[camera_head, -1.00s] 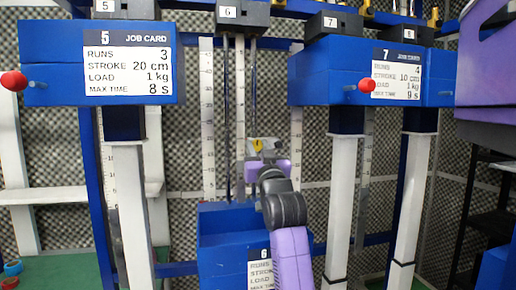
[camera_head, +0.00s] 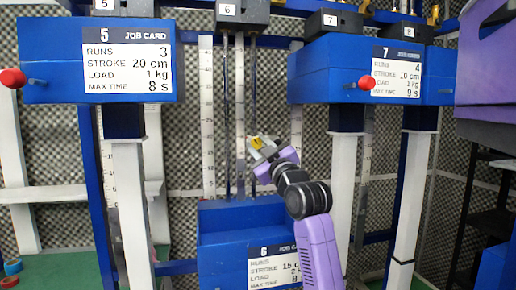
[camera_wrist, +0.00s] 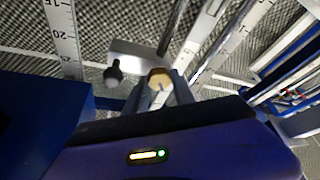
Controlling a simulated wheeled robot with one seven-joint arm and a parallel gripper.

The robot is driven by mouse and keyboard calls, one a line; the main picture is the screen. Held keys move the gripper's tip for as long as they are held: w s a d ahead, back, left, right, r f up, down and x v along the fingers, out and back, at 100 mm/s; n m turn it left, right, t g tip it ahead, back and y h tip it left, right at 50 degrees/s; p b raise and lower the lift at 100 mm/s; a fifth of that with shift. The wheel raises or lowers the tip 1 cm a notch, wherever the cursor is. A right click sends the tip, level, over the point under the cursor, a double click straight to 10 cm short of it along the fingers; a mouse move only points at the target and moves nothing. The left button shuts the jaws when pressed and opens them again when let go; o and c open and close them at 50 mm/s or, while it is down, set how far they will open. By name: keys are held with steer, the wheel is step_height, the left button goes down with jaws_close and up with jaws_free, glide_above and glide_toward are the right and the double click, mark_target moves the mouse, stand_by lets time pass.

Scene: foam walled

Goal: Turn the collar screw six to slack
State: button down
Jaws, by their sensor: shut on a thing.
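In the head view, station six has a blue block (camera_head: 225,215) low on two dark rods, with job card 6 (camera_head: 272,268) on its front. My gripper (camera_head: 262,146) is above this block at the right rod, tilted to the left. A yellow part shows at its fingertips. In the wrist view my gripper (camera_wrist: 160,88) is shut on a brass-coloured screw head (camera_wrist: 160,76). This screw sits at a pale grey collar (camera_wrist: 135,57) on a rod (camera_wrist: 172,28). A dark knob (camera_wrist: 113,74) sticks out of the collar to the left. Marks of the screw's turn are not readable.
Blue blocks with job card 5 (camera_head: 127,62) and job card 7 (camera_head: 397,73) hang higher on both sides, with red knobs (camera_head: 12,78) jutting out. White posts and scale strips (camera_head: 206,120) stand around the rods. A purple body (camera_head: 488,60) is at the upper right.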

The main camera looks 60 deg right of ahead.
steer(key=n+y+b, duration=0.1)
steer(key=n, duration=0.2)
steer(key=n+y+b, duration=0.1)
steer(key=n, duration=0.2)
steer(key=shift+s+d+y, duration=0.1)
steer(key=shift+y, duration=0.2)
steer(key=n+y+b, duration=0.1)
steer(key=n, duration=0.3)
steer(key=shift+y, duration=0.3)
steer(key=n, duration=0.1)
steer(key=n+g+y, duration=0.1)
steer(key=n, duration=0.1)
steer(key=shift+r+n+g+b, duration=0.15)
steer(key=shift+n+g+b, duration=0.15)
steer(key=shift+b, duration=0.05)
steer(key=n+g, duration=0.1)
steer(key=n, duration=0.3)
steer(key=shift+r+g, duration=0.1)
steer(key=shift+g, duration=0.2)
steer(key=n+g+p, duration=0.1)
steer(key=n+g, duration=0.1)
steer(key=n, duration=0.2)
steer(key=shift+n+g, duration=0.3)
steer(key=shift+g, duration=0.1)
steer(key=n+g+h+p, duration=0.1)
steer(key=n+g+h, duration=0.1)
steer(key=n, duration=0.2)
steer(key=shift+n, duration=0.3)
steer(key=shift+g, duration=0.3)
